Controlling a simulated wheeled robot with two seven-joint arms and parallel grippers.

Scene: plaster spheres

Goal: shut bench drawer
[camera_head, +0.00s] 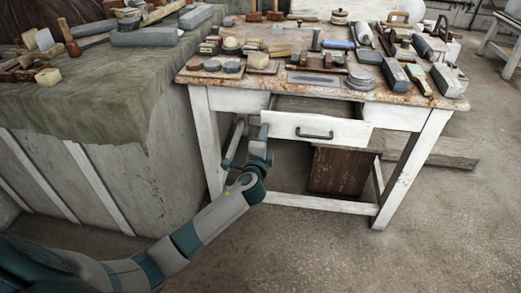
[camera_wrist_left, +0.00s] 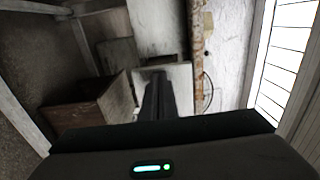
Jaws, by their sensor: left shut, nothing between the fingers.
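The bench drawer (camera_head: 345,132) is part-way open under the tabletop, its white front standing out from the frame and its inside showing behind the front. A dark bar handle (camera_head: 314,134) is fixed to the front's middle. My left gripper (camera_head: 264,131) is at the left end of the drawer front, with its fingers closed and empty. In the left wrist view the closed fingers (camera_wrist_left: 157,80) reach toward a white panel (camera_wrist_left: 180,75), likely the drawer front. I cannot tell whether they touch it. My right gripper is not in view.
The workbench (camera_head: 412,165) has white legs and a low front rail. Its top (camera_head: 295,90) is crowded with tools and blocks. A brown wooden box (camera_head: 338,172) stands beneath it. A cloth-covered block (camera_head: 90,100) stands left. The floor in front is clear.

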